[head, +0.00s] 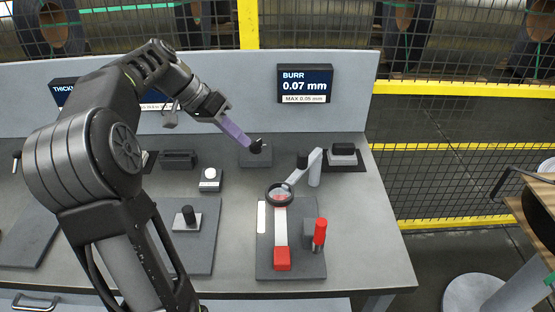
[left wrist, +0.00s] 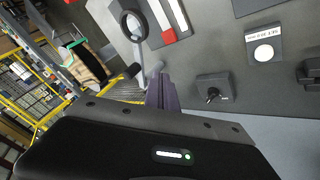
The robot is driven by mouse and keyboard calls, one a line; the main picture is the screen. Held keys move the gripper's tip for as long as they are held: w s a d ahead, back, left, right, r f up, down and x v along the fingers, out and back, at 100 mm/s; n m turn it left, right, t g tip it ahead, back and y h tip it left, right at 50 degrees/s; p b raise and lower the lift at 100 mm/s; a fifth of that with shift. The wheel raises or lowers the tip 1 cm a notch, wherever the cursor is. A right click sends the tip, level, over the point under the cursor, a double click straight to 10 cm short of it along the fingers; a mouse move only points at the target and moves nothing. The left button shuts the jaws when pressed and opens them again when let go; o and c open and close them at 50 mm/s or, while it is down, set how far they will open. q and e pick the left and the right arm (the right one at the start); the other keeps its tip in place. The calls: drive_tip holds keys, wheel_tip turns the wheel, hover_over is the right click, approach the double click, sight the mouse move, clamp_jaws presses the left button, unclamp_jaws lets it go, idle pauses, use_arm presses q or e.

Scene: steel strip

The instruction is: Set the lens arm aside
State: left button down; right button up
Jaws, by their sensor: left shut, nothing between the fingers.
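The lens arm is a pale jointed arm (head: 305,168) on a short post, with a black-rimmed lens ring (head: 279,194). In the head view the ring overlaps the far end of a white strip with a red end block (head: 282,258). The ring also shows in the left wrist view (left wrist: 133,25), with the post near the fingertips in the picture. My left gripper (head: 247,143) has purple fingers, shut and empty, left of the lens arm. In the left wrist view its fingers (left wrist: 161,92) point toward the lens-arm post. My right gripper is not in view.
A small block with a black knob (head: 257,157) is close to my left fingertips. A red cylinder (head: 320,234) stands right of the strip. A dark block (head: 343,150) lies behind the lens post. A back panel carries a BURR screen (head: 305,84). The bench's right front corner is clear.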

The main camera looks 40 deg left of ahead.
sight(298, 166)
use_arm(q)
drive_tip(key=shift+s, duration=0.1)
drive_tip(key=shift+f, duration=0.1)
drive_tip(key=w+d+f+b, duration=0.4)
drive_tip(key=d+f+b, duration=0.3)
drive_tip(key=d, duration=0.1)
drive_tip(key=shift+d+f, duration=0.35)
drive_tip(key=shift+f, duration=0.05)
drive_tip(key=shift+w+d, duration=0.1)
idle(0.4)
